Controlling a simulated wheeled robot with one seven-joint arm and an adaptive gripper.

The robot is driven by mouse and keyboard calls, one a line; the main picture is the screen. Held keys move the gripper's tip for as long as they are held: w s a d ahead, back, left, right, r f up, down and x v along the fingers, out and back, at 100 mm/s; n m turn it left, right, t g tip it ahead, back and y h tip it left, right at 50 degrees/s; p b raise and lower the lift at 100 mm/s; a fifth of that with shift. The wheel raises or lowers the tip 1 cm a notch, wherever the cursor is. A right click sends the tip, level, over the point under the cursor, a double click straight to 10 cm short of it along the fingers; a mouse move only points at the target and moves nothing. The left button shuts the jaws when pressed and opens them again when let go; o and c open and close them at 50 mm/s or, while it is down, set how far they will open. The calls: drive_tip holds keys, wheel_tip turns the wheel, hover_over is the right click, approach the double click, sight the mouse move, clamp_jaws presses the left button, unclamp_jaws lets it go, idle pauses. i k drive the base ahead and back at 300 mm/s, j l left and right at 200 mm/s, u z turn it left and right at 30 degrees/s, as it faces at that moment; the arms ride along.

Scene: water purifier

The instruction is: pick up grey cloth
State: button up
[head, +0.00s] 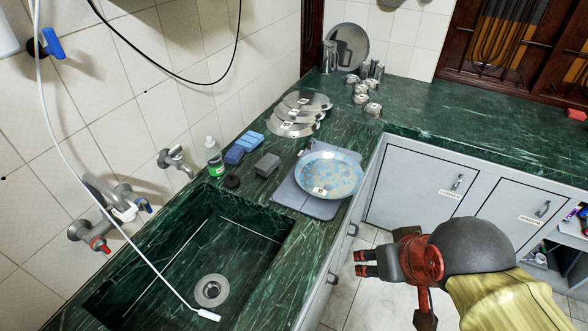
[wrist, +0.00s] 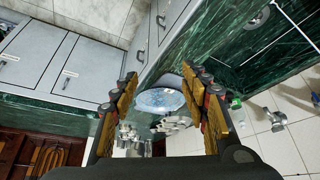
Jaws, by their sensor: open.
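A flat grey cloth (head: 293,196) lies on the green counter right of the sink. A blue-patterned plate (head: 331,174) rests on it and hides much of it. In the wrist view the plate (wrist: 160,101) shows between the fingers, with a grey strip of the cloth (wrist: 172,80) beside it. A small grey block (head: 267,165) sits left of the cloth, near the sink edge. My gripper (head: 365,263) is open and empty, off the counter's front edge in front of the cabinets. Its spread fingers (wrist: 163,88) also show in the wrist view.
The sink (head: 212,255) lies left, with a white hose hanging into it. Blue sponges (head: 243,147) and a bottle (head: 214,157) stand behind it. Steel plates (head: 297,118) and several steel cups (head: 364,95) stand farther back. The right counter (head: 470,120) is largely clear.

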sight(268, 163)
drive_tip(key=i+l+u, duration=0.1)
drive_tip(key=u, duration=1.3)
drive_tip(key=l+u, duration=0.85)
drive_tip(key=l, duration=0.15)
drive_tip(key=l+u, duration=0.45)
drive_tip(key=k+l, duration=0.1)
drive_tip(key=l, duration=0.25)
drive_tip(key=k+l, duration=0.15)
drive_tip(key=l, duration=0.2)
drive_tip(key=k+l+u, duration=0.1)
drive_tip(key=l, duration=0.25)
drive_tip(key=k+l, duration=0.1)
drive_tip(key=l, duration=0.2)
